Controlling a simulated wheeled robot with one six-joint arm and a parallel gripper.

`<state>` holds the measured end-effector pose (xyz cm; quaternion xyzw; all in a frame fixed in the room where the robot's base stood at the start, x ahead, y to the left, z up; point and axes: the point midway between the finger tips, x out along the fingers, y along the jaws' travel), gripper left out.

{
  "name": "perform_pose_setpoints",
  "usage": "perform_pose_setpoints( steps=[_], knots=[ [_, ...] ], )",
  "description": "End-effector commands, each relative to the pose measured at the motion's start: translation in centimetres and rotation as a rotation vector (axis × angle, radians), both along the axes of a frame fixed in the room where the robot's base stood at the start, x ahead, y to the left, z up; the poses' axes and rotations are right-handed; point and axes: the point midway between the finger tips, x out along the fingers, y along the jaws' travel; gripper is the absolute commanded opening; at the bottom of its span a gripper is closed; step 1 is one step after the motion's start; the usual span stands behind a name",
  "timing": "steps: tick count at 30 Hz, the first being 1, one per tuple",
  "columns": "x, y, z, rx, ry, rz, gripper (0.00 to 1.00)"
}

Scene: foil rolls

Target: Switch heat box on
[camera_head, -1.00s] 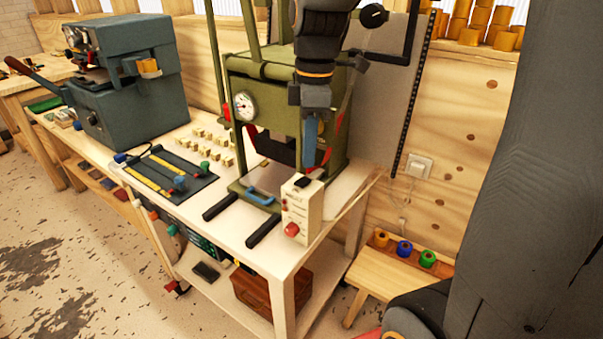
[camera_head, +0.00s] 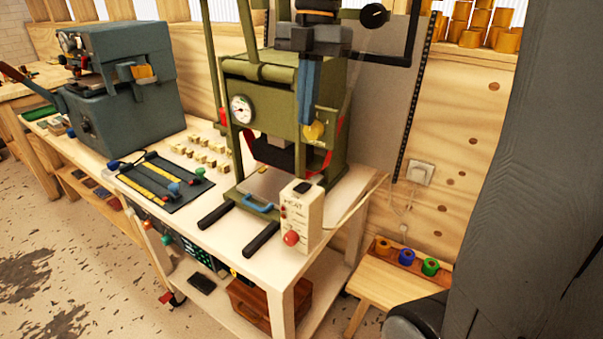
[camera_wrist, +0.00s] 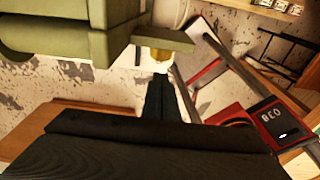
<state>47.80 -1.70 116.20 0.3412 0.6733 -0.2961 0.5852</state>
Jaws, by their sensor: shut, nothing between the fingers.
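The heat box (camera_head: 301,217) is a small cream box lettered HEAT, with a black switch (camera_head: 303,187) on top and a red knob (camera_head: 291,238) low on its front. It stands upright at the front right of the table, in front of the green press (camera_head: 262,84). I cannot tell the switch's position. My gripper (camera_head: 306,122) points down with blue fingers shut and empty, above and apart from the box, by a yellow knob (camera_head: 315,131) on the press. In the wrist view the shut fingers (camera_wrist: 160,82) show below a yellow part (camera_wrist: 159,57).
The press has a gauge (camera_head: 241,109) and a blue-handled tray (camera_head: 258,207). A black mat with rods (camera_head: 160,180) and several small blocks lie to the left. A grey-blue machine (camera_head: 130,90) stands further left. A low bench (camera_head: 385,285) with coloured rolls is at the right.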

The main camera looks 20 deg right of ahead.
Motion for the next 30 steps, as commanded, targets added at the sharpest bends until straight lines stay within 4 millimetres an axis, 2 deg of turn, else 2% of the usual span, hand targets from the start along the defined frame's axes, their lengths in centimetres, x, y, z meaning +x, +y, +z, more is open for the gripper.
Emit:
perform_pose_setpoints(
  steps=[7, 11, 24, 30],
  knots=[
    [-0.1, 0.1, -0.5, 0.000, 0.002, -0.001, 0.00],
    [-0.3, 0.2, -2.0, 0.000, 0.004, -0.002, 0.00],
    [-1.0, 1.1, -10.3, -0.001, 0.005, -0.004, 0.00],
    [-1.2, 1.3, -12.8, 0.000, 0.003, -0.005, 0.00]
  ],
)
